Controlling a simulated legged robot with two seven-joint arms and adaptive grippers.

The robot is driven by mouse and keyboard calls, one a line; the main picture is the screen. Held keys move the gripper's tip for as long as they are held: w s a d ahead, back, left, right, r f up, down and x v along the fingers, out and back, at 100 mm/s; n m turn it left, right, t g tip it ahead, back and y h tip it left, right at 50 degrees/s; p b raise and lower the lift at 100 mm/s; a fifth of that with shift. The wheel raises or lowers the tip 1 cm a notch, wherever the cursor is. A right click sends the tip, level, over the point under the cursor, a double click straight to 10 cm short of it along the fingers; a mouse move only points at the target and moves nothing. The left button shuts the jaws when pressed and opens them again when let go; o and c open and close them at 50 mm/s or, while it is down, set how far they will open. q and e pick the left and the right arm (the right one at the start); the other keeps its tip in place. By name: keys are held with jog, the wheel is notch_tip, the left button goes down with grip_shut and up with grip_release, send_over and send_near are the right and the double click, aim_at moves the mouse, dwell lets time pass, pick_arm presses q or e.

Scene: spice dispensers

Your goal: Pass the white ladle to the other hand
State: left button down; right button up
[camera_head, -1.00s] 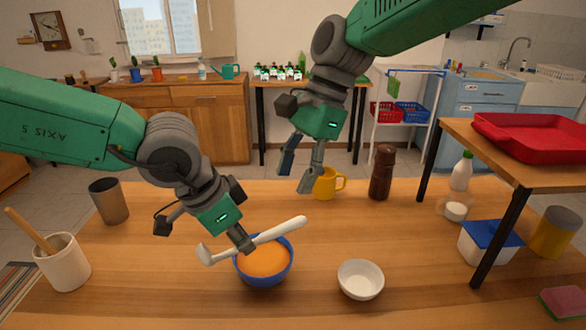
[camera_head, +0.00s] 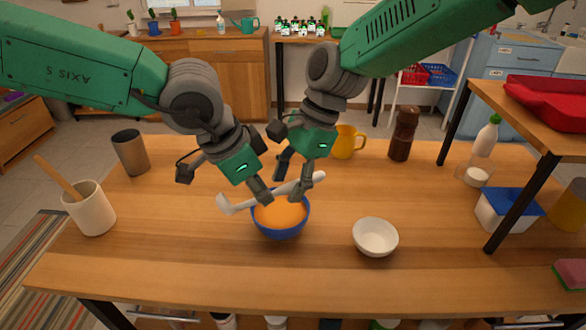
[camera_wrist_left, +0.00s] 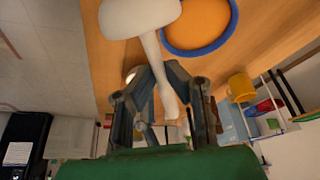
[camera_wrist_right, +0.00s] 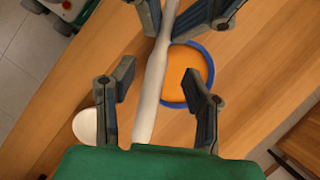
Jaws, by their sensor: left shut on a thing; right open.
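The white ladle (camera_head: 240,203) is held over the blue bowl (camera_head: 281,232) of orange soup, its head to the left and its handle running up to the right. My left gripper (camera_head: 266,196) is shut on its handle near the head; the left wrist view shows the handle (camera_wrist_left: 154,52) between the fingers. My right gripper (camera_head: 293,183) is open at the handle's far end. In the right wrist view the handle (camera_wrist_right: 152,85) passes between the open right fingers (camera_wrist_right: 150,88), with a gap visible on the right side.
A small white bowl (camera_head: 375,237) stands right of the blue bowl. A yellow mug (camera_head: 345,142) and a brown pepper mill (camera_head: 403,134) stand behind. A utensil crock (camera_head: 91,209) and a grey-brown cup (camera_head: 131,152) are at left. A raised shelf with a red tray (camera_head: 548,101) is at right.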

grip_shut()
pick_arm(q)
jog(key=c, duration=1.5)
grip_release()
